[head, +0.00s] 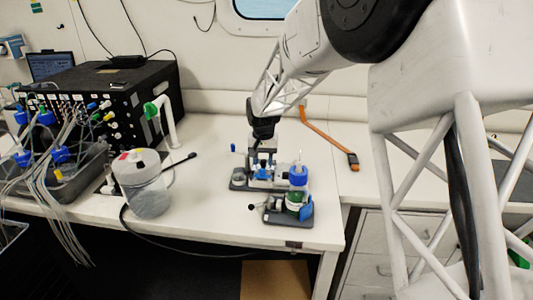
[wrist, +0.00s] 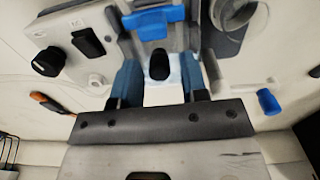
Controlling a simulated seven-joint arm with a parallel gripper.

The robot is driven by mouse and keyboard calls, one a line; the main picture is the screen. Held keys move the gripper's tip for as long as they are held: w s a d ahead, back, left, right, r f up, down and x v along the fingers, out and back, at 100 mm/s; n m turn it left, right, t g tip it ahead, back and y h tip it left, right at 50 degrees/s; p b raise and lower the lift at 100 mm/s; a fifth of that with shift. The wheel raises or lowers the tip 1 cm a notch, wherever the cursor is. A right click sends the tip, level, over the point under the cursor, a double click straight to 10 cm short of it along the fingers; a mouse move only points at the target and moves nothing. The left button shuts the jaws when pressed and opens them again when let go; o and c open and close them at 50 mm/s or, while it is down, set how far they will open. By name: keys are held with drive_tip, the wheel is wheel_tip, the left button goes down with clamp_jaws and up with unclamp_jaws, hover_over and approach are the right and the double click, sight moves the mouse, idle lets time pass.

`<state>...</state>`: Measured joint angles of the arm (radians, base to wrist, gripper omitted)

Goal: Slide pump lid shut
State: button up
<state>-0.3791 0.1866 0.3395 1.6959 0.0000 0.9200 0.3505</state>
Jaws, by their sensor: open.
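A small grey pump-like device (head: 240,185) with blue parts stands on the white bench below my gripper (head: 262,142). In the wrist view, a bright blue piece (wrist: 155,22), which looks like the pump lid, lies ahead of my fingertips. Whether it is open or closed is unclear. My gripper, also in the wrist view (wrist: 160,72), is open, with a blue-grey finger on each side of a black rounded knob (wrist: 159,66). I cannot tell whether the fingers touch the knob. In the head view, the gripper partly hides the device.
A clear jar (head: 148,190) and a black box with tubing (head: 120,90) are left. Bench between jar and device is mostly clear.

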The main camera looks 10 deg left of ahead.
drive_tip(key=shift+w+a, duration=0.1)
drive_tip(key=shift+w, duration=2.75)
drive_tip(key=shift+r, duration=0.2)
drive_tip(key=shift+r, duration=2.05)
drive_tip(key=shift+r, duration=0.1)
